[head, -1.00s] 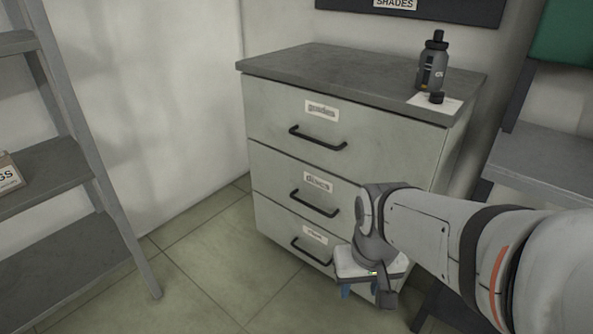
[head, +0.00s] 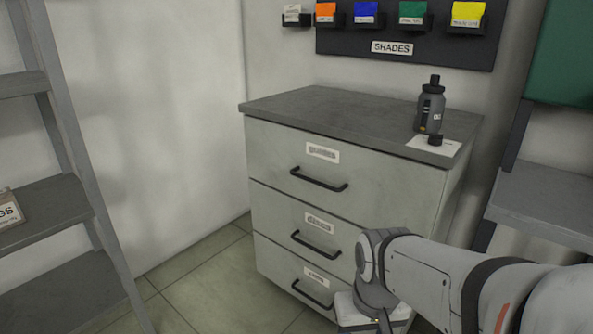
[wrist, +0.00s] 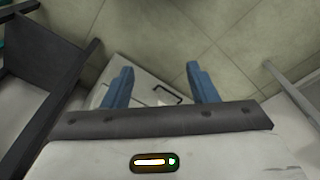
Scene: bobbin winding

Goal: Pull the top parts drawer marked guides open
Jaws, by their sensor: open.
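The grey parts cabinet (head: 345,215) has three drawers, all shut. The top drawer (head: 385,185) carries a blurred white label (head: 322,152) and a dark bar handle (head: 319,180). My gripper's fingertips are below the picture's edge in the head view; the wrist end of my arm is in front of the lower right of the cabinet. In the wrist view, my gripper (wrist: 158,84) points down with its two blue fingers apart and nothing between them. Part of a pale drawer front with a dark handle (wrist: 168,95) shows beyond the fingers; which drawer it is, I cannot tell.
A dark bottle (head: 430,105) and a white card (head: 433,146) are on the cabinet top (head: 330,108). A grey shelf rack (head: 45,205) stands at the left, another shelf (head: 545,195) at the right. A shades board (head: 420,28) hangs behind. Floor is clear at front left.

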